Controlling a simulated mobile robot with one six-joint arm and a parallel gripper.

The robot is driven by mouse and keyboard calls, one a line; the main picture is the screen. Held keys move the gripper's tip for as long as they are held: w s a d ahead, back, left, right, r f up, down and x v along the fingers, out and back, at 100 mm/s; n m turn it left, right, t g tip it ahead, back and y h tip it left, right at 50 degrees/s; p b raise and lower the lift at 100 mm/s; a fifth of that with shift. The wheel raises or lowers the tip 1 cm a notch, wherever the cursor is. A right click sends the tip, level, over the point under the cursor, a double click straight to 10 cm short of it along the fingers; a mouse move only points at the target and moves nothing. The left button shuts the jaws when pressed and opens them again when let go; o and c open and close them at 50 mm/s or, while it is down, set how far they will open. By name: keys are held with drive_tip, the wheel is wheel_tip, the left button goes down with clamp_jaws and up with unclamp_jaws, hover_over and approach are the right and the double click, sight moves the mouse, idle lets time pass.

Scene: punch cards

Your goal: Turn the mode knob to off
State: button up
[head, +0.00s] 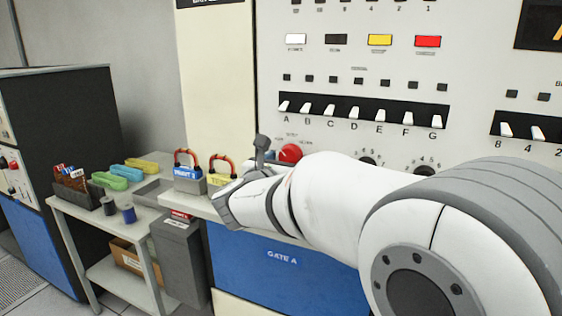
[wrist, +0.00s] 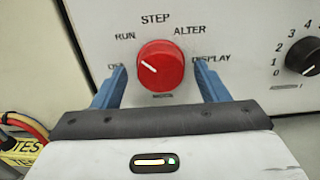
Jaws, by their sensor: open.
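The red mode knob (wrist: 160,66) sits on the white panel in the wrist view, with a white pointer line angled up and left, toward RUN. The OFF label (wrist: 116,66) is at its left, partly covered by a finger. STEP, ALTER and DISPLAY run around its top and right. My gripper (wrist: 161,69) is open, with one blue finger on each side of the knob. Gaps show between the fingers and the knob. In the head view the red knob (head: 290,153) shows just above my arm, and the gripper is mostly hidden behind my wrist.
A black numbered dial (wrist: 303,56) is right of the knob. Toggle switches A to G (head: 357,113) line the panel above. The blue GATE A panel (head: 270,262) is below.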

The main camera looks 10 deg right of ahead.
drive_tip(key=shift+c, duration=0.2)
drive_tip(key=c, duration=0.9)
drive_tip(key=shift+a, duration=0.1)
drive_tip(key=shift+c, duration=0.2)
drive_tip(key=shift+s, duration=0.1)
drive_tip(key=shift+n, duration=0.3)
drive_tip(key=n+b, duration=0.2)
drive_tip(key=n, duration=0.1)
drive_tip(key=shift+r, duration=0.1)
drive_tip(key=shift+r+n, duration=0.15)
drive_tip(key=shift+n, duration=2.55)
